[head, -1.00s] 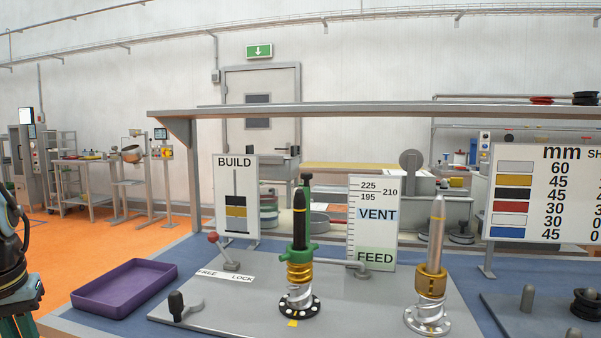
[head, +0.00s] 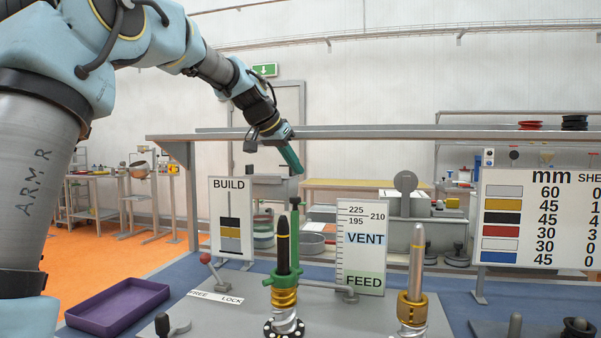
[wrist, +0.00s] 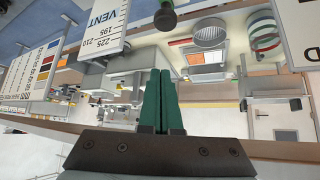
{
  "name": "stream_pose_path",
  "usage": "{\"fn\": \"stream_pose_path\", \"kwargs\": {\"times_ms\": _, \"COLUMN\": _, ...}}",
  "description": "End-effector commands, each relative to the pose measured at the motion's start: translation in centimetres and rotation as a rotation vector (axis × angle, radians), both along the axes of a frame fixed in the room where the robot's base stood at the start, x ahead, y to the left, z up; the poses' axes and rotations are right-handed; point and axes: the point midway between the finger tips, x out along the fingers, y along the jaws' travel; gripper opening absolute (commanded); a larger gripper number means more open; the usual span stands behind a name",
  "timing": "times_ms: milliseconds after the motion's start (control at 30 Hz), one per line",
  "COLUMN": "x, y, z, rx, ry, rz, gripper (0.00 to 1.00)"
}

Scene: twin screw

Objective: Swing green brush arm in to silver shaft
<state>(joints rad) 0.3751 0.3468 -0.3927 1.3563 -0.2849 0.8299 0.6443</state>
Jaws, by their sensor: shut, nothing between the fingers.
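The green brush arm (head: 283,278) has a green fork at the black-tipped screw shaft (head: 283,248); whether it touches is unclear. A grey bar runs from it right to a pivot post (head: 350,294).
A VENT/FEED scale board (head: 361,255) stands behind, between the shafts. A BUILD board (head: 231,215) is at left. A red-knobbed lever (head: 206,259) and a purple tray (head: 119,307) lie left. An overhead shelf edge (head: 400,133) crosses behind my gripper.

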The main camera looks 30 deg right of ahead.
Motion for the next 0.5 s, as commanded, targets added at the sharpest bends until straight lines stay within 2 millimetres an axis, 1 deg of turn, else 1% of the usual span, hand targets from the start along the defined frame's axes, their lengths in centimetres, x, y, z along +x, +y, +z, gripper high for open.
{"fn": "stream_pose_path", "kwargs": {"times_ms": 400, "x": 1.9, "y": -5.3, "z": -6.2, "rx": 0.004, "ry": 0.004, "rz": -0.001, "gripper": 0.00}}
{"fn": "stream_pose_path", "kwargs": {"times_ms": 500, "x": 1.5, "y": -3.5, "z": -6.2, "rx": 0.003, "ry": 0.000, "rz": 0.005, "gripper": 0.00}}
